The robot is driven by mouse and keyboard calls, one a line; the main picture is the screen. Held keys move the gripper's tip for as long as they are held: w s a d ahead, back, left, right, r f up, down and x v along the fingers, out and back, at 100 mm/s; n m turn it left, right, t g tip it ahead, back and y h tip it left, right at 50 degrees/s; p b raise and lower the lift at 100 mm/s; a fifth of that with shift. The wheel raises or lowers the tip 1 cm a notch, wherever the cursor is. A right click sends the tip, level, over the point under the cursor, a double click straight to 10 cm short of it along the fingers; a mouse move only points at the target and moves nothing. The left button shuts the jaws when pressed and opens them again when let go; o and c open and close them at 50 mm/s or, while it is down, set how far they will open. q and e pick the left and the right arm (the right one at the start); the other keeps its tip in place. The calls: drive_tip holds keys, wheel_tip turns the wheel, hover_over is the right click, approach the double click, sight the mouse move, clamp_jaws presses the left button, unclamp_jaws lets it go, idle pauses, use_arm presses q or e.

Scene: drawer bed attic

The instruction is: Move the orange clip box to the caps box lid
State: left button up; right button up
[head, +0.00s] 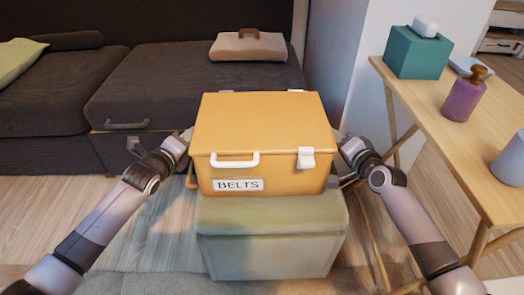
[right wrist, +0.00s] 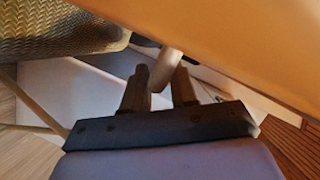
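The orange clip box (head: 262,125) has a white front handle, a white clip and a "BELTS" label. It is above a pale green box (head: 270,255), whose lid (head: 270,218) shows in front; I cannot tell whether they touch. No caps label is visible. My left gripper (head: 184,137) is at the orange box's left side, its fingertips mostly hidden. My right gripper is at the right side, fingertips hidden in the head view. In the right wrist view, its fingers (right wrist: 160,88) lie on both sides of a pale bar-like handle (right wrist: 165,68) under the orange box (right wrist: 240,35), seemingly closed on it.
A dark sofa (head: 190,85) with a brown case (head: 248,46) stands behind on the left. A wooden table (head: 430,105) on the right holds a teal tissue box (head: 416,53) and a purple bottle (head: 463,98). A white wall edge is close behind the right arm.

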use_arm(q)
clamp_jaws()
use_arm(e)
clamp_jaws()
idle(0.9)
use_arm(q)
drive_tip(key=shift+r, duration=0.25)
use_arm(e)
drive_tip(key=shift+r, duration=0.25)
